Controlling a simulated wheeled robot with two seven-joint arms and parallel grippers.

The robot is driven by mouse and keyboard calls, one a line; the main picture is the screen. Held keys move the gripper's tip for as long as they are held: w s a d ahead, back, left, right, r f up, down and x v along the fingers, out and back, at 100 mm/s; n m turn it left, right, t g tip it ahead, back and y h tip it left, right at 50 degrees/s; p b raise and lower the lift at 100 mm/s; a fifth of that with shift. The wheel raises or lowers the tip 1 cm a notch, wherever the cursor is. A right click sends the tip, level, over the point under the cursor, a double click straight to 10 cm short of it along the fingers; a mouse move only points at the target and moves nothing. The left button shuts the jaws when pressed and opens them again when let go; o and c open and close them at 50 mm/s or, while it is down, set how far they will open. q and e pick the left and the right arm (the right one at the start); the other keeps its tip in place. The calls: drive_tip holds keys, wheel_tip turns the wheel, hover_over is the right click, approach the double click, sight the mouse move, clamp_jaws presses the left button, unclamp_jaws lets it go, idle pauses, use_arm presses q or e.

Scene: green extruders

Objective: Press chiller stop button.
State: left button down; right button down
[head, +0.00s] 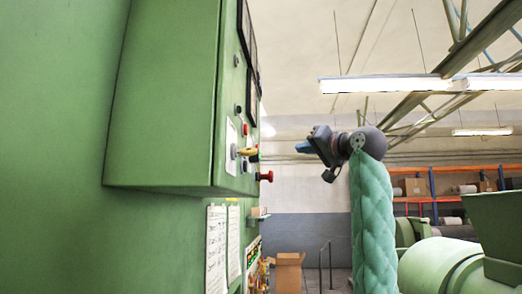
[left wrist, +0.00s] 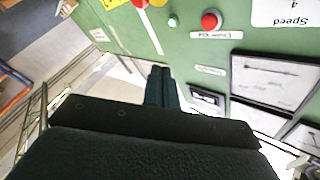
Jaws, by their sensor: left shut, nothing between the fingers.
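The control panel (head: 231,100) is on the side of a green cabinet and is seen almost edge-on in the head view. In the left wrist view the panel (left wrist: 195,50) appears upside down. It carries a red button (left wrist: 211,20) with a white label beside it, too small to read surely, and a small green button (left wrist: 172,21). I cannot tell for certain which is the chiller stop. My left gripper (head: 302,147) is shut and empty, its blue fingers pointing toward the panel with a gap between. The fingers also show in the left wrist view (left wrist: 161,73). My right gripper is not in view.
A red mushroom knob (head: 266,176) and a yellow-and-black switch (head: 247,151) stick out from the panel. Paper sheets (head: 216,248) hang below the cabinet. A cardboard box (head: 289,272) stands on the far floor. Green machinery (head: 438,265) is at the right.

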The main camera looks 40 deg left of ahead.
use_arm(q)
drive_tip(key=s+a, duration=0.4)
drive_tip(key=a, duration=0.3)
drive_tip(key=shift+s+a+b, duration=0.3)
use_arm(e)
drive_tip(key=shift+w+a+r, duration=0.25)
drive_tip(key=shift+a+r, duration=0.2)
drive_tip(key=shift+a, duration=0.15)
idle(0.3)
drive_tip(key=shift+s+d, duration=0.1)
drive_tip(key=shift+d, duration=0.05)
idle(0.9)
use_arm(q)
drive_tip(key=shift+s+a, duration=0.1)
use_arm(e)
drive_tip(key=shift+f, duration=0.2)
